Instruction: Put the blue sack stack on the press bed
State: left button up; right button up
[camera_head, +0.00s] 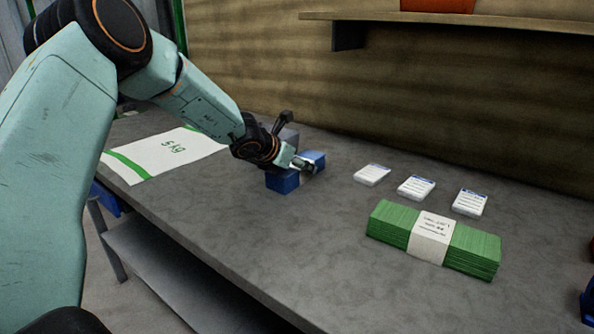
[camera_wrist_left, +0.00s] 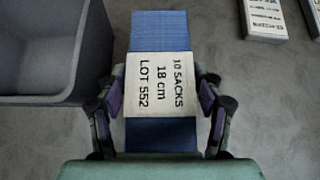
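The blue sack stack (camera_head: 284,182) lies on the grey table, partly hidden by my left gripper (camera_head: 303,163). In the left wrist view the blue sack stack (camera_wrist_left: 160,135) has a white band reading "10 SACKS 18 cm LOT 552". My left gripper (camera_wrist_left: 160,98) is over it, with one finger on each side of the band. Narrow gaps show between the fingers and the band, so the gripper looks open. My right gripper is not in view. I cannot make out a press bed in either view.
A grey open bin (camera_wrist_left: 55,95) stands close beside the stack; its wall (camera_head: 288,137) shows behind my gripper. A green banded stack (camera_head: 390,222) and three white labelled packs (camera_head: 416,187) lie to the right. A white "5 kg" sack (camera_head: 170,152) lies left. The front middle table is clear.

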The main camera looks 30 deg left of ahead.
pick_arm(q)
jog(key=shift+r, duration=0.1)
jog(key=c, duration=1)
notch_tip(320, 180, up, 10)
jog(key=p, duration=0.8)
jog(key=shift+f, duration=0.25)
jog(key=shift+c, duration=0.2)
jog(key=shift+r, duration=0.2)
jog(key=shift+s, duration=0.1)
